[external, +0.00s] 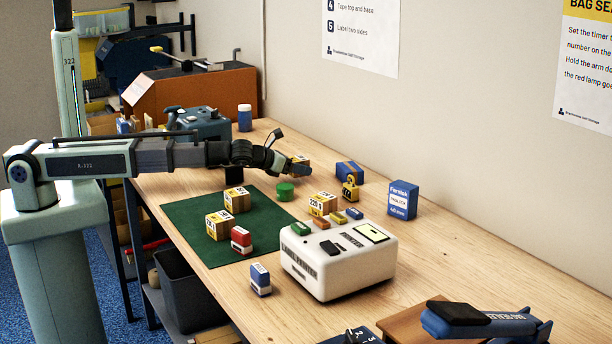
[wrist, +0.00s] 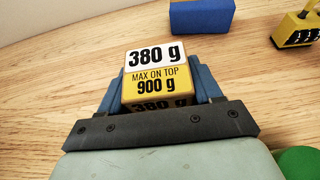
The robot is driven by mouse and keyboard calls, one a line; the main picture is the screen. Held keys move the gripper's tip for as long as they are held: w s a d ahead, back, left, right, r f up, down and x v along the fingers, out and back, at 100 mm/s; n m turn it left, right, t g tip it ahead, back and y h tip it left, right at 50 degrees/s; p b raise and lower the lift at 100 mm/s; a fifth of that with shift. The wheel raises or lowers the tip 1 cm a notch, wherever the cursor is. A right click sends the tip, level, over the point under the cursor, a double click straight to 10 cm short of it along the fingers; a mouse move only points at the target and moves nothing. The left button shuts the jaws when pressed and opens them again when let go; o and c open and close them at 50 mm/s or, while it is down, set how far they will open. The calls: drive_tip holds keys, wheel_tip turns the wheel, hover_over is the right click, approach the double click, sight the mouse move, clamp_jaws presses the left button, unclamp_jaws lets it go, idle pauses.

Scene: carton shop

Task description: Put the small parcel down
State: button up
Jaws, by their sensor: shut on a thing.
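My gripper (external: 299,170) reaches over the wooden table, beyond the green mat. Its blue fingers, seen in the wrist view (wrist: 160,95), are shut on a small yellow and white parcel (wrist: 155,76) marked "380 g" and "MAX ON TOP 900 g". The parcel is upright between the fingers. I cannot tell whether its underside touches the table. In the external view the fingers partly hide it. Other yellow and white parcels stand on the mat: one nearer the back (external: 236,200) and one nearer the front (external: 218,226). Another, marked "220 g" (external: 323,203), stands behind the white machine.
A green round thing (external: 285,190) stands near my gripper. A blue block (external: 349,171), a yellow padlock (external: 350,188) and a blue carton (external: 402,199) stand to the right. The white machine (external: 340,265) is in front. Bare wood (wrist: 55,75) surrounds the held parcel.

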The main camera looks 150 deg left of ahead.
sight(298, 158)
wheel_tip(298, 158, up, 8)
drive_tip(key=shift+w, duration=0.1)
drive_tip(key=w+d+m+t, duration=0.1)
drive_tip(key=w+d+t, duration=0.1)
drive_tip(key=w+d, duration=0.6)
drive_tip(key=w+d+m+t+h, duration=0.15)
drive_tip(key=w+d, duration=0.35)
drive_tip(key=w, duration=0.8)
drive_tip(key=w+d+m+t+y, duration=0.1)
drive_tip(key=w+d+m, duration=0.1)
drive_tip(key=w+d, duration=0.6)
drive_tip(key=s+a+n+g, duration=0.3)
drive_tip(key=n+g, duration=0.2)
drive_tip(key=shift+s+f, duration=0.2)
drive_tip(key=shift+f, duration=4.55)
drive_tip(key=shift+f, duration=0.15)
drive_tip(key=o, duration=1.4)
drive_tip(key=shift+c, duration=0.2)
